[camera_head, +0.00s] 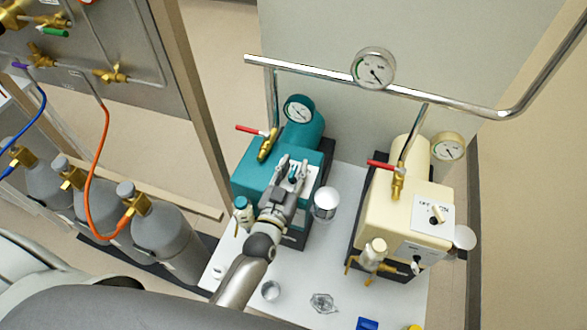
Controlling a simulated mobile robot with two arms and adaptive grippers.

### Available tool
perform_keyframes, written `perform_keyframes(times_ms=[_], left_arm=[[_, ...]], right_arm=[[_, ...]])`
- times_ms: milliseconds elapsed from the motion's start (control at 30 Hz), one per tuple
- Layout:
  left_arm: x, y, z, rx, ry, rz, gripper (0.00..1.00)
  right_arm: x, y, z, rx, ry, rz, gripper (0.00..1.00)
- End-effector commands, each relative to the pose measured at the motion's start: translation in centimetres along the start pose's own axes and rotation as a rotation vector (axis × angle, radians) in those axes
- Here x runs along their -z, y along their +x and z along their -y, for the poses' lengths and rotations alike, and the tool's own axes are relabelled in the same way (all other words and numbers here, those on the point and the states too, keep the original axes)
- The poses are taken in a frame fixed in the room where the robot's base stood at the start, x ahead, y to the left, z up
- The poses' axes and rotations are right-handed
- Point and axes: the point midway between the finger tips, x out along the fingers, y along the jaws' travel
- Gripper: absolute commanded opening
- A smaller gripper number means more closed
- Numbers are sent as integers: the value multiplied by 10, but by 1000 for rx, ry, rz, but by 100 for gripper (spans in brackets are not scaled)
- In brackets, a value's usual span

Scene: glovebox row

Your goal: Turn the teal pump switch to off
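The teal pump (262,165) stands on the white bench top at the middle of the view. Its pale switch panel (311,178) is on its upper face and is largely covered by my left gripper (294,167). The gripper reaches up from below, with its two fingers apart over the panel. The switch knob lies around or under the fingertips; I cannot make out which way it points or whether the fingers touch it. My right gripper is not in view.
A cream pump (385,210) with its own switch (437,214) stands to the right. A metal pipe (430,95) with a gauge (373,68) crosses behind both pumps. Red-handled valves, a clear cup (326,204) and grey gas cylinders (165,240) are near.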

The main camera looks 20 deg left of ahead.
Motion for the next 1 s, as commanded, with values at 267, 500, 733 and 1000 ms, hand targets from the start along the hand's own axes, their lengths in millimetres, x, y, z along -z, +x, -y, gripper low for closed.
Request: perform_keyframes(times_ms=[267, 500, 733, 1000], left_arm=[[-2, -40, 0, 0, 0, 4, 32], [-2, -87, 0, -1, 1, 4, 32], [-1, -114, 0, 0, 0, 2, 32], [0, -119, 0, 0, 0, 0, 32]], right_arm=[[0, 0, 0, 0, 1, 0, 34], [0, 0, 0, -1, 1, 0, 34], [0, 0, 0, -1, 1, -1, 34], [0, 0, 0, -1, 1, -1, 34]])
